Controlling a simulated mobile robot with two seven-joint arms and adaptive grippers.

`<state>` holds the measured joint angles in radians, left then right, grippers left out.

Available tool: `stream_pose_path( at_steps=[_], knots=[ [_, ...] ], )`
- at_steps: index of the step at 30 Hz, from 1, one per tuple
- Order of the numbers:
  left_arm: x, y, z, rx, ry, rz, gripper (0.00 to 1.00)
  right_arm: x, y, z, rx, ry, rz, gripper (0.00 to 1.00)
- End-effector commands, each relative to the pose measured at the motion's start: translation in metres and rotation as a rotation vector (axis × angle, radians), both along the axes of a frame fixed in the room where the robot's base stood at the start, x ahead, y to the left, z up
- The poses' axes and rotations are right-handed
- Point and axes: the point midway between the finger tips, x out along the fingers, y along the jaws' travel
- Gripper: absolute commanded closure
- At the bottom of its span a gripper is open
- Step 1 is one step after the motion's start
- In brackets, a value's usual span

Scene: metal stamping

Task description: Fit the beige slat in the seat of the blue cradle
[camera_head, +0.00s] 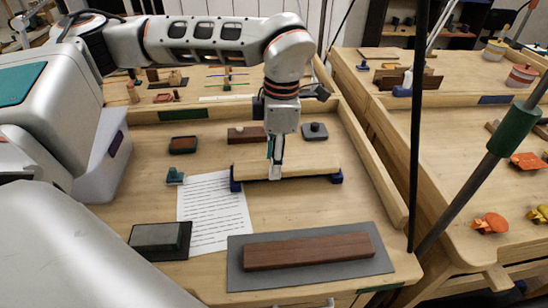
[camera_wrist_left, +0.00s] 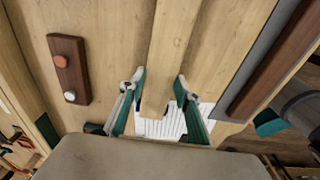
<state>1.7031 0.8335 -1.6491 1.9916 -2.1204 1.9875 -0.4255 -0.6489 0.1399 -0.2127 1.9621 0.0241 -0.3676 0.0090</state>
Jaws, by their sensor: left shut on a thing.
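The beige slat (camera_head: 310,164) lies crosswise in the middle of the bench, over the blue cradle (camera_head: 337,178). Only the cradle's blue ends show, one at each end of the slat, with a dark strip along the slat's lower front edge. I cannot tell whether the slat rests fully in the seat or just above it. My left gripper (camera_head: 275,160) points down at the slat's middle and is shut on it. In the left wrist view, the slat (camera_wrist_left: 172,45) runs between the two fingertips of the gripper (camera_wrist_left: 160,85). My right gripper is not in view.
A dark red-brown bar (camera_head: 310,251) lies on a grey mat (camera_head: 384,264) in front. A white printed sheet (camera_head: 213,215) and a grey block (camera_head: 157,236) are at left. Behind stand a brown block (camera_head: 247,134) and a grey knobbed piece (camera_head: 315,131). A wooden rim bounds the right.

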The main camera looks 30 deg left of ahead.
Motion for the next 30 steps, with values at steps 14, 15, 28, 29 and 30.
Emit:
stream_pose_path(
  at_steps=[14, 15, 28, 29, 30],
  knots=[
    [0.000, 0.000, -0.012, 0.000, 0.000, 0.000, 0.99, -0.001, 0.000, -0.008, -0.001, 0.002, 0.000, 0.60],
    [0.000, 0.000, -0.013, 0.000, 0.000, 0.000, 0.99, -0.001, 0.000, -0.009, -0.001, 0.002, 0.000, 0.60],
    [0.000, 0.000, -0.012, 0.000, 0.000, 0.000, 0.48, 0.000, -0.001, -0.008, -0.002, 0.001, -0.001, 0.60],
    [0.000, 0.000, -0.012, 0.000, 0.000, 0.000, 0.48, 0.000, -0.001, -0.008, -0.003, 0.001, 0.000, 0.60],
    [0.000, 0.000, -0.010, 0.000, 0.000, 0.001, 0.48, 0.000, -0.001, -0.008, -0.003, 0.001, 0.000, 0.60]
  ],
)
